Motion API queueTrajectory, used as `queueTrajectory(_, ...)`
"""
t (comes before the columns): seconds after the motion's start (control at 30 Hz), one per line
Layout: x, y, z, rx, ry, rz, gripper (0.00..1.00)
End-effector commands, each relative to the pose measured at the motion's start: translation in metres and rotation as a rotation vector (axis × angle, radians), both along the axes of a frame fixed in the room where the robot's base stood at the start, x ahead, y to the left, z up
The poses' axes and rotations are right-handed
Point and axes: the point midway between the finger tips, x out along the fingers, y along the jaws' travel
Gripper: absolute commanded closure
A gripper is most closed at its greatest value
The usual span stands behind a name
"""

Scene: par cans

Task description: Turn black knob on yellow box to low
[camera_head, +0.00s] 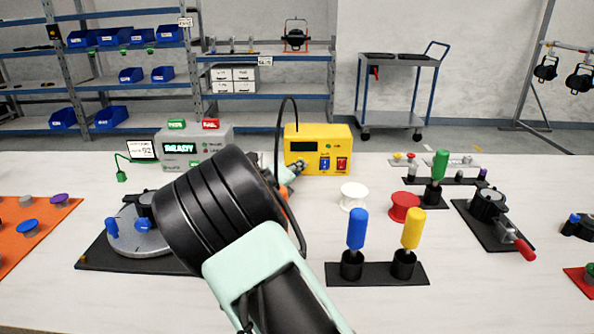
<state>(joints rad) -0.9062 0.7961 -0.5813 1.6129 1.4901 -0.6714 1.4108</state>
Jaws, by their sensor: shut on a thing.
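The yellow box (331,138) stands upright at the back of the white table, with a dark display, a blue switch and a red switch on its front. My gripper (296,168) is at the lower left of the box's front, mostly hidden behind my own arm. Its fingers are shut at the place of the black knob. The knob itself is covered by the fingers, so its pointer and setting cannot be read.
A grey box (197,150) reading READY stands left of the yellow box. A white spool (353,196) and a red spool (404,206) stand to the right. Blue-handled (357,229) and yellow-handled (413,229) tools stand in a black holder in front. A dark cable loops beside my arm.

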Motion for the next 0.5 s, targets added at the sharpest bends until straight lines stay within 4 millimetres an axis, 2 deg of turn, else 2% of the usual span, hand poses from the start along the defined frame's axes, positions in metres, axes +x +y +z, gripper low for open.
queueTrajectory(0.3, -0.0001, 0.0010, -0.0020, -0.132, -0.002, 0.000, 1.00)
queueTrajectory(0.5, -0.0002, 0.0012, -0.0011, -0.133, -0.001, 0.001, 1.00)
